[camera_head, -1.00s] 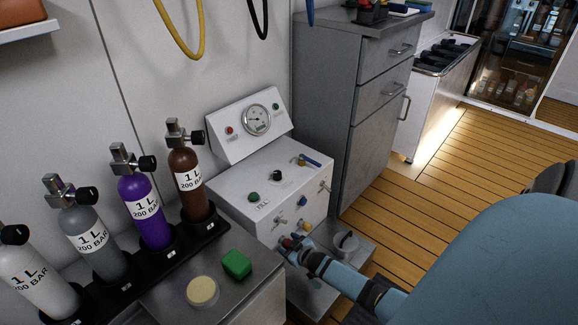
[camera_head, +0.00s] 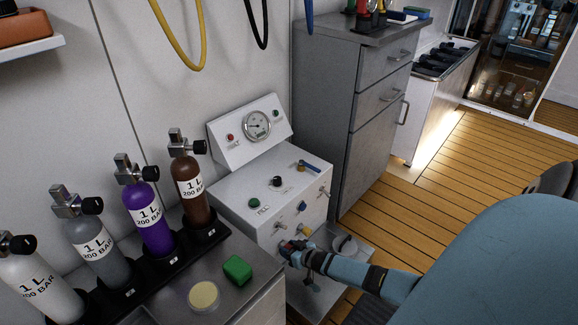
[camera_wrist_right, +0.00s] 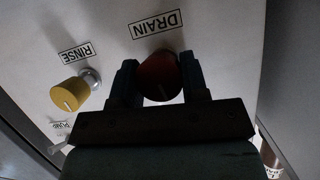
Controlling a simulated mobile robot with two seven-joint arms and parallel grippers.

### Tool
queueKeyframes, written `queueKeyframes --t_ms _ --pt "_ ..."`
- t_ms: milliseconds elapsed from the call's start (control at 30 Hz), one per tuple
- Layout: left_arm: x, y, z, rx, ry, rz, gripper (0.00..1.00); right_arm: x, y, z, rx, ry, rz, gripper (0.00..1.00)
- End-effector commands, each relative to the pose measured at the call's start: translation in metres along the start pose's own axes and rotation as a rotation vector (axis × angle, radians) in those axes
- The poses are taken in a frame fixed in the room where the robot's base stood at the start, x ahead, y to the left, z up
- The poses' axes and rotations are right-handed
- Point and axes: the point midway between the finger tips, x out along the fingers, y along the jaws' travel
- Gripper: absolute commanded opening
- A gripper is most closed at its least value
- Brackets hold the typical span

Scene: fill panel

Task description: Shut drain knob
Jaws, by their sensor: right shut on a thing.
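The red drain knob (camera_wrist_right: 158,76) sits on the white panel under the label DRAIN (camera_wrist_right: 156,25) in the right wrist view. My right gripper (camera_wrist_right: 160,82) has one finger on each side of the knob and is shut on it. In the head view my right gripper (camera_head: 291,248) is at the lower front of the white fill panel (camera_head: 240,195), and the knob is mostly hidden by the fingers. My left gripper is not in view.
A yellow rinse knob (camera_wrist_right: 70,94) is close beside the drain knob. A blue knob (camera_head: 301,207) and metal valves are above on the panel front. Several gas bottles stand at left, with a green block (camera_head: 237,269) and a pale yellow round item (camera_head: 204,296) on the counter.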

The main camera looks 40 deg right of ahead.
Motion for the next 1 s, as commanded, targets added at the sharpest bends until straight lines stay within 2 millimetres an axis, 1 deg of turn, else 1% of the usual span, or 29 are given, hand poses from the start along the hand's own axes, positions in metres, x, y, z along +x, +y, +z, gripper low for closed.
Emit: queueKeyframes --t_ms 333,867,900,967,1000 --pt "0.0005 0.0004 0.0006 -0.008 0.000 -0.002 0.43 0.0004 0.0001 0.0002 0.140 -0.009 -0.062 0.17" --pt "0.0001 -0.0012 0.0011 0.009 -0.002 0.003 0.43 0.0005 -0.0006 0.0001 0.167 -0.010 -0.073 0.17" --pt "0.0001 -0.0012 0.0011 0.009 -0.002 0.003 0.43 0.0005 -0.0006 0.0001 0.167 -0.010 -0.073 0.48" --pt "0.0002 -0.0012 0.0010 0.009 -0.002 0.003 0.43 0.0004 -0.0005 0.0001 0.167 -0.010 -0.073 0.62" --pt "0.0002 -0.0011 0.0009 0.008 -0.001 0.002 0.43 0.0004 -0.0004 0.0001 0.167 -0.010 -0.073 0.66"
